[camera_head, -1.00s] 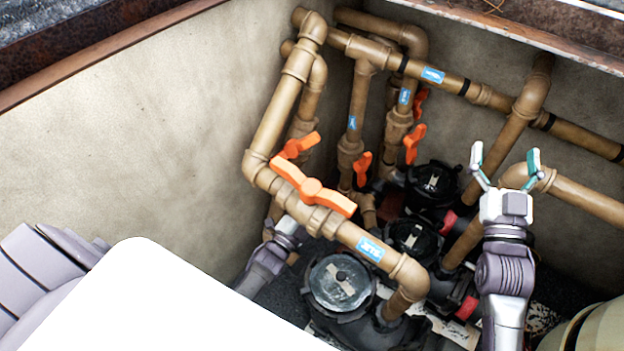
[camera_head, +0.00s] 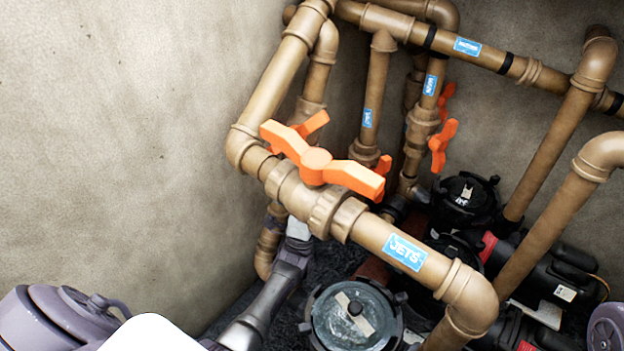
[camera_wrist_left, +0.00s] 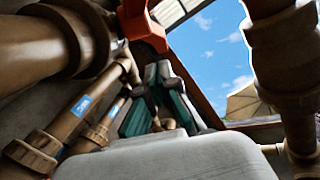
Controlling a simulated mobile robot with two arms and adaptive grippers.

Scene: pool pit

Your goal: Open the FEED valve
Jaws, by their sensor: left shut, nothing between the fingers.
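Several orange valve handles show in the head view. The largest (camera_head: 316,166) sits on the front pipe labelled JETS (camera_head: 404,251). Behind it are a handle on the left pipe (camera_head: 312,124), a small one low on the middle pipe (camera_head: 383,166), and one on the right upright pipe (camera_head: 440,145). The blue labels on these rear pipes are too small to read, so I cannot tell which is FEED. My left gripper (camera_wrist_left: 158,75) is shut and empty below an orange handle (camera_wrist_left: 143,25) in the left wrist view; the front pipe hides its fingers in the head view. My right gripper is out of view.
Brown pipes crowd the space around my left arm. Black pumps, one with a clear round lid (camera_head: 352,318), stand on the pit floor. A bare beige wall (camera_head: 110,130) closes the left side. Open sky (camera_wrist_left: 215,50) shows in the left wrist view.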

